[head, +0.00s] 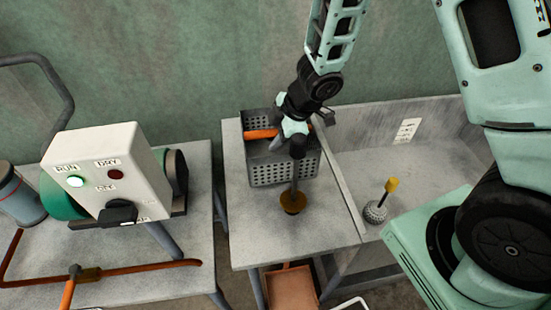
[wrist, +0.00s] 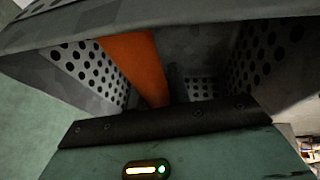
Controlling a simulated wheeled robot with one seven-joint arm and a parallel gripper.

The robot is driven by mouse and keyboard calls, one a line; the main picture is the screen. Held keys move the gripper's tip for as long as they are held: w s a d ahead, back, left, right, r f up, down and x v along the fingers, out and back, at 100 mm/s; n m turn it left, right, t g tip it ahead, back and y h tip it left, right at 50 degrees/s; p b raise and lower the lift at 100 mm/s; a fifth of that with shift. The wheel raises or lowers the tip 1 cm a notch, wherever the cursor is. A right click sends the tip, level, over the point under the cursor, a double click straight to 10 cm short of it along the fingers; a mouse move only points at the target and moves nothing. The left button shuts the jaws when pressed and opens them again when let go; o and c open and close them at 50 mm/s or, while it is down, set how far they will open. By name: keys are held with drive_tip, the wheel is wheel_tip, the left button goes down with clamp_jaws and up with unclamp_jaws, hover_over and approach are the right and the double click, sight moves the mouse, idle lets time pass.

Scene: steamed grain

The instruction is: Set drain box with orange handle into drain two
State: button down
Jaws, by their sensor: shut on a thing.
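The drain box (head: 284,168) is a grey perforated metal box with an orange handle (head: 261,134) across its open top. It is upright over the middle table; I cannot tell if it touches the tabletop. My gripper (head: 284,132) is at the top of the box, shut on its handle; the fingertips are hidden. In the wrist view the orange handle (wrist: 138,62) runs down toward my gripper between the perforated walls of the drain box (wrist: 88,68). I cannot make out which place is drain two.
A dark-handled tool with a round brown base (head: 293,203) stands before the box. A yellow-handled ball tool (head: 376,211) stands in the trough at right. A white control box (head: 107,172) with a lit green RUN lamp is on the left table. A brown pan (head: 290,287) is below.

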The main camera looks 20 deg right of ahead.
drive_tip(key=shift+f+b, duration=0.6)
drive_tip(key=shift+f, duration=1.7)
drive_tip(key=c, duration=1.3)
unclamp_jaws()
drive_tip(key=shift+f, duration=0.15)
